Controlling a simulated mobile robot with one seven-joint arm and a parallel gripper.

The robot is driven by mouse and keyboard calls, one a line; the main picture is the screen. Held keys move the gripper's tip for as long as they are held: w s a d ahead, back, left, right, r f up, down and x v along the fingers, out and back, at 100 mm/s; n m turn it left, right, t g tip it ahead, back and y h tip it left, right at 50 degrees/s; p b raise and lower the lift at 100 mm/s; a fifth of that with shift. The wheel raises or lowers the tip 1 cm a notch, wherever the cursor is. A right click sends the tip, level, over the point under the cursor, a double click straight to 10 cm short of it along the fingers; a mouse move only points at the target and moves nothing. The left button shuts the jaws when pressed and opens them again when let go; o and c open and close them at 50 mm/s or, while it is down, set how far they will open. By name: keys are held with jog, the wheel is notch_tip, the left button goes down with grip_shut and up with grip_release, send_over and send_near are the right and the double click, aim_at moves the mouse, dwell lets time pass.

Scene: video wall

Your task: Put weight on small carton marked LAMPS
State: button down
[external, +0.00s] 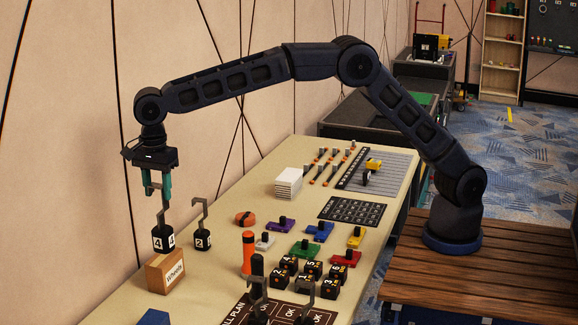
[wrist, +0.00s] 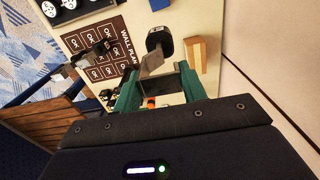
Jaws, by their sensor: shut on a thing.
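My gripper (external: 157,188) is shut on the hook of a black weight (external: 163,238) marked 4, which hangs below it. The teal fingers (wrist: 158,84) and the dark weight (wrist: 159,42) also show in the wrist view. A small brown carton (external: 166,273) stands at the table's left edge; its label seems to read Wheels, not LAMPS. In the external view the weight appears just at the carton's top edge. In the wrist view the carton (wrist: 194,62) lies to the right of the weight, with a gap between them. No label reading LAMPS is legible.
A second hooked weight (external: 202,239) marked 2 stands close to the right. An orange cylinder (external: 247,254), numbered black blocks (external: 305,275) and a dark panel (external: 290,309) with more hooked weights lie nearby. A blue block (external: 153,317) is at the front. A wall borders the left.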

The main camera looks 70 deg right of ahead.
aim_at(163, 234)
jog(key=w+a+r, duration=0.1)
jog(key=a+r, duration=0.2)
jog(key=a, duration=0.3)
notch_tip(163, 234, down, 20)
jog(key=shift+a, duration=0.25)
dwell(0.5)
jog(key=shift+w+f, duration=0.1)
jog(key=c, duration=0.8)
grip_release()
jog(key=shift+f, duration=0.1)
